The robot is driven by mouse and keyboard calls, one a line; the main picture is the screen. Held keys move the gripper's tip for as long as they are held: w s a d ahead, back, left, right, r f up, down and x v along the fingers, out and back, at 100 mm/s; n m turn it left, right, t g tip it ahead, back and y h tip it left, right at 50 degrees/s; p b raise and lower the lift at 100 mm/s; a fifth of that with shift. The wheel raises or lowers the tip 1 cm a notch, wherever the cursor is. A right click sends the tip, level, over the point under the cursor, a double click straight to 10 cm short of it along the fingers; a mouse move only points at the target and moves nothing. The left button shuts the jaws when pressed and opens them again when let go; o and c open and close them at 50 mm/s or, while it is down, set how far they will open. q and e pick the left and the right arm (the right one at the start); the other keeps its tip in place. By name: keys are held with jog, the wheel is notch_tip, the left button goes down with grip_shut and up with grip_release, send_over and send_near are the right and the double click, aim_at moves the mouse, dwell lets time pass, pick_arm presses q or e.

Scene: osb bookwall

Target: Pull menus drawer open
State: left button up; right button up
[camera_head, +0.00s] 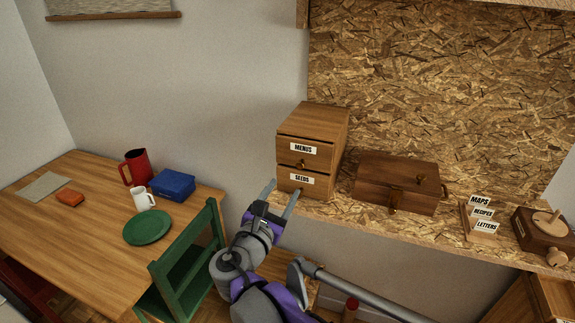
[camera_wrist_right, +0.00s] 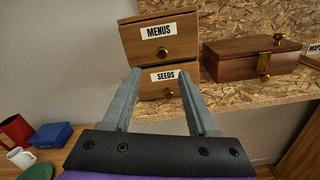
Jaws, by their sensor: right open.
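A small wooden two-drawer cabinet (camera_head: 325,119) stands at the left end of the OSB shelf. Its upper drawer, labelled MENUS (camera_head: 304,149), has a round brass knob (camera_wrist_right: 163,50). The front of this drawer seems to stand slightly proud of the cabinet; I cannot tell how far. The lower drawer, labelled SEEDS (camera_head: 302,180), is below it, and its knob is partly behind my finger in the head view. My right gripper (camera_head: 280,194) is open and empty, in front of and below the MENUS knob, fingers pointing toward the cabinet. My left gripper is not in view.
A brown wooden box with a brass latch (camera_head: 398,184) sits right of the cabinet. A card holder (camera_head: 479,222) and a wooden device (camera_head: 543,232) stand farther right. A table (camera_head: 85,221) and a green chair (camera_head: 187,268) are at the left.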

aim_at(300, 166)
jog(key=p+x, duration=0.1)
jog(key=x, duration=0.9)
jog(key=shift+d, duration=0.15)
jog(key=shift+s, duration=0.1)
grip_shut()
dwell(0.9)
